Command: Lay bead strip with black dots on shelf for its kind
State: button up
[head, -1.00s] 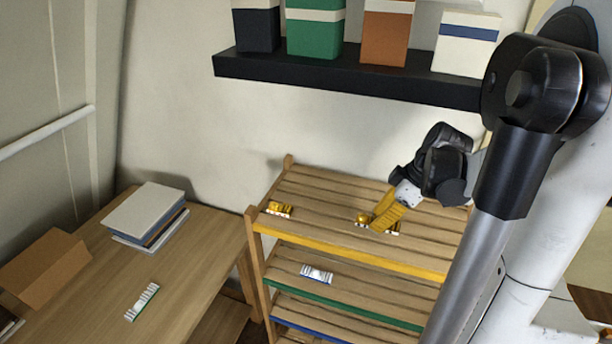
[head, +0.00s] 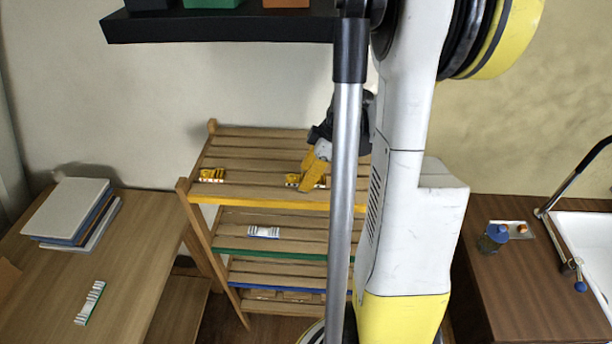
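The stand (head: 250,202) has slatted shelves, with a yellow front edge on top, then green, then blue. A yellow and white bead strip (head: 211,175) lies at the left of the top shelf. Another yellow and white strip (head: 291,179) is at my gripper (head: 311,180), whose yellow fingers partly hide it. I cannot tell whether the fingers grip it. A white and bluish strip (head: 263,232) lies on the green-edged shelf. A white strip with dark marks and a green side (head: 89,303) lies on the table at left. Black dots are too small to make out.
The wooden table (head: 128,250) carries a stack of books (head: 72,212). A black wall shelf (head: 225,28) with boxes hangs above the stand. At right are a brown counter (head: 520,290), a small jar (head: 492,240) and a white sink (head: 590,245).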

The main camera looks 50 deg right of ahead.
jog(key=shift+r, duration=0.25)
jog(key=v, duration=0.7)
jog(key=shift+s+r+p, duration=0.1)
jog(key=shift+r+p, duration=0.05)
jog(key=shift+p, duration=0.2)
jog(key=s+a+r+m+t+h, duration=0.1)
jog(key=a+r+m, duration=0.1)
jog(key=a, duration=0.7)
jog(key=s+a+r+m+t+h, duration=0.1)
jog(key=a+r+m, duration=0.1)
jog(key=a, duration=0.7)
jog(key=s+a+r+m+t+h, duration=0.1)
jog(key=a+r+m, duration=0.2)
jog(key=a, duration=0.6)
jog(key=shift+s+m+t, duration=0.2)
jog(key=shift+m+t, duration=0.2)
jog(key=shift+m, duration=0.2)
